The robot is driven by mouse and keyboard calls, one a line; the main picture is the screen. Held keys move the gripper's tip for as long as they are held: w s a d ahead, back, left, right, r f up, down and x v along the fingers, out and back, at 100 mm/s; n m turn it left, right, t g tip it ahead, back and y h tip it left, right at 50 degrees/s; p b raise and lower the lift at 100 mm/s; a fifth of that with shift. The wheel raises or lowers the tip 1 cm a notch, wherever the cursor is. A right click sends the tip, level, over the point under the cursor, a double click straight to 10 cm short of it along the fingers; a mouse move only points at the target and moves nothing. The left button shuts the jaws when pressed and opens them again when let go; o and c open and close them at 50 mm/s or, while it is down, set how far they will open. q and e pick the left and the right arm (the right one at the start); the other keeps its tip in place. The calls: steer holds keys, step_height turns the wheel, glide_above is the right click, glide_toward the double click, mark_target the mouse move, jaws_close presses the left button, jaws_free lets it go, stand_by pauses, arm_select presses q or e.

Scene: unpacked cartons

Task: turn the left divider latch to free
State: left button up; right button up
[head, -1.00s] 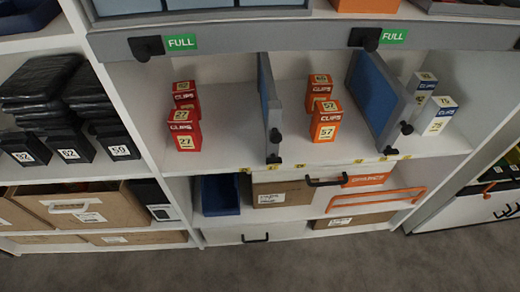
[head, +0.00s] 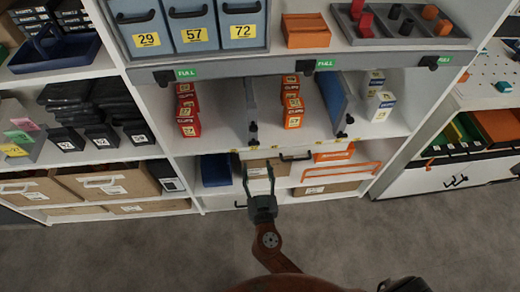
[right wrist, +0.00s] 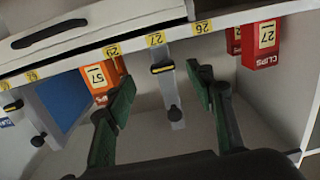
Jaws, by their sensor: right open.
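The left divider (head: 250,105) stands on the middle shelf between red and orange clip boxes. Its front carries a dark knob (head: 253,127) and, lower, near the shelf lip, a small dark latch (head: 254,142). In the right wrist view, turned upside down, the latch (right wrist: 162,68) is a black bar with a yellow stripe lying crosswise; the knob (right wrist: 175,113) appears below it. My right gripper (head: 257,172) is open and empty, below the latch in the head view. In the wrist view its fingers (right wrist: 160,82) spread on either side of the divider front, apparently not touching it.
Orange boxes (head: 292,106) and red boxes (head: 187,108) flank the divider. A blue right divider (head: 334,104) stands farther right. The lower shelf holds a blue bin (head: 215,170) and cartons. A grey rail (head: 300,64) with FULL tags runs above. Floor in front is clear.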

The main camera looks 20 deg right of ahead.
mark_target(254, 146)
steer(key=x, duration=0.2)
steer(key=r+x, duration=0.1)
steer(key=x, duration=0.2)
steer(key=r+x, duration=0.1)
steer(key=x, duration=0.2)
steer(key=shift+a, duration=0.1)
steer(key=c, duration=1.2)
